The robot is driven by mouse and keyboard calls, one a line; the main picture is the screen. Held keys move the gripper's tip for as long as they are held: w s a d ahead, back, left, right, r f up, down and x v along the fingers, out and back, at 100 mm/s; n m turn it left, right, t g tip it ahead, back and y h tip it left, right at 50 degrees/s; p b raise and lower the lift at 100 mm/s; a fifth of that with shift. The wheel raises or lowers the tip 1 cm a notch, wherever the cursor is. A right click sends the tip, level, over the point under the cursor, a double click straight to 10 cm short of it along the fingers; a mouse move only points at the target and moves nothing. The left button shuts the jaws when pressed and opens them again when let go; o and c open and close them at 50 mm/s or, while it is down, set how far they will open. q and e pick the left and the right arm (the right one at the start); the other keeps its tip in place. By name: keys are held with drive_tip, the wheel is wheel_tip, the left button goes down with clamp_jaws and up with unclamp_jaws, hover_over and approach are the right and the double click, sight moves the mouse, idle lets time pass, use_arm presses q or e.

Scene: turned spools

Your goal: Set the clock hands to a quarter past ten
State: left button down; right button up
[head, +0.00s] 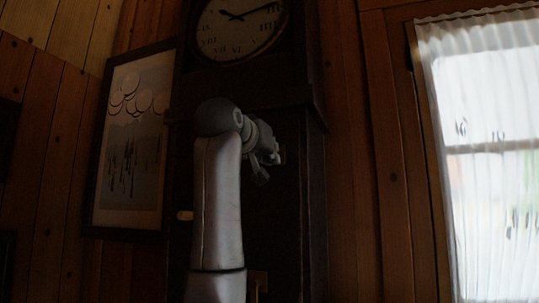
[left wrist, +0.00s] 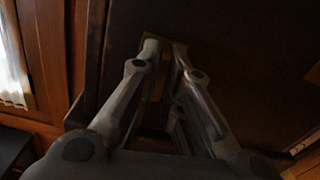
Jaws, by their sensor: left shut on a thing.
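A tall dark clock (head: 285,85) stands against the wood wall in the head view, its pale dial (head: 235,35) cut off by the top edge. A short hand (head: 229,13) points to the upper left. A long hand (head: 257,13) points right and slightly up, towards a numeral at the dial's right edge. My left gripper (head: 268,158) is below the dial, in front of the dark case. In the left wrist view its fingers (left wrist: 165,48) are closed around a small part at the case. The fingers mostly hide that part, and I cannot tell what it is. My right gripper is not in view.
A framed picture (head: 130,140) hangs left of the clock. A bright window with a sheer curtain (head: 485,150) is at the right. Bare wood wall lies between clock and window.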

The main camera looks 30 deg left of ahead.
use_arm(q)
drive_tip(key=shift+f+m, duration=0.1)
drive_tip(key=shift+m, duration=0.3)
drive_tip(key=c, duration=1.6)
unclamp_jaws()
drive_tip(key=shift+s, duration=0.1)
drive_tip(key=shift+s, duration=0.1)
drive_tip(key=v, duration=1.1)
drive_tip(key=shift+s, duration=0.4)
